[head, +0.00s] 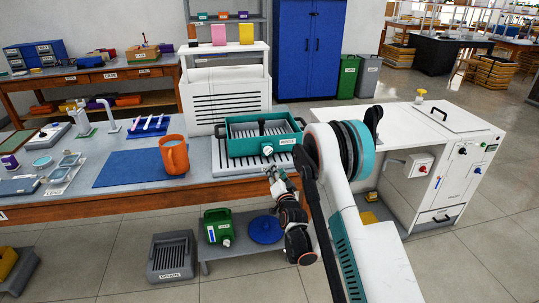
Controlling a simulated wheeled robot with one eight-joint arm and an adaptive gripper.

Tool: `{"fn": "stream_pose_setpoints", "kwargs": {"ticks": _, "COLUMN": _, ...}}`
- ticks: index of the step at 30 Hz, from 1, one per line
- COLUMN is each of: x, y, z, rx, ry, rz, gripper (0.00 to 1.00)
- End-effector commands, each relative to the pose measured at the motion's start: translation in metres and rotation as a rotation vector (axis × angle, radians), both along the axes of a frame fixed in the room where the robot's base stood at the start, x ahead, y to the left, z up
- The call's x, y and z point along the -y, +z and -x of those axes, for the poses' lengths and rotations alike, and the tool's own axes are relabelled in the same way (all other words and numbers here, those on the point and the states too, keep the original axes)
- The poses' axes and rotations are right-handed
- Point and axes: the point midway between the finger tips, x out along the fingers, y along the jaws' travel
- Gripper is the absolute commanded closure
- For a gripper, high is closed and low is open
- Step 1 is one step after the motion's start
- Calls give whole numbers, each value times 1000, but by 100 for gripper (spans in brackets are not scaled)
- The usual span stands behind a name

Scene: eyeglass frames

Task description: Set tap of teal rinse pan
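The teal rinse pan (240,149) sits on a light slatted rack at the right end of the workbench. It has a dark handle across its top and a small white label on its front right. Its tap (267,150) is a small white knob low on the front face. My gripper (271,172) is just below and in front of the tap, pointing up toward it. I cannot tell whether the fingers touch the tap. The fingers are small and partly blended with the bench edge, so their opening is unclear.
An orange jug (174,155) stands left of the pan on a blue mat (128,169). A white slatted unit (226,98) stands behind. Below are a green container (217,226) and blue lid (266,229) on a low stand. A white cabinet (405,150) stands right of my arm.

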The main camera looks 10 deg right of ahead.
Motion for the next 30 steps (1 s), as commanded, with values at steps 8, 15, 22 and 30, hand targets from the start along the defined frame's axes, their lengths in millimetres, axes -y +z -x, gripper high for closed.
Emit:
{"fn": "stream_pose_setpoints", "kwargs": {"ticks": 8, "x": 0, "y": -1, "z": -41, "rx": -1, "ry": 1, "rz": 1, "gripper": 69}}
{"fn": "stream_pose_setpoints", "kwargs": {"ticks": 15, "x": 0, "y": -2, "z": -88, "rx": -1, "ry": 1, "rz": 0, "gripper": 69}}
{"fn": "stream_pose_setpoints", "kwargs": {"ticks": 22, "x": 0, "y": -1, "z": -119, "rx": -1, "ry": 1, "rz": 1, "gripper": 69}}
{"fn": "stream_pose_setpoints", "kwargs": {"ticks": 30, "x": 0, "y": 1, "z": -130, "rx": -1, "ry": 1, "rz": 1, "gripper": 69}}
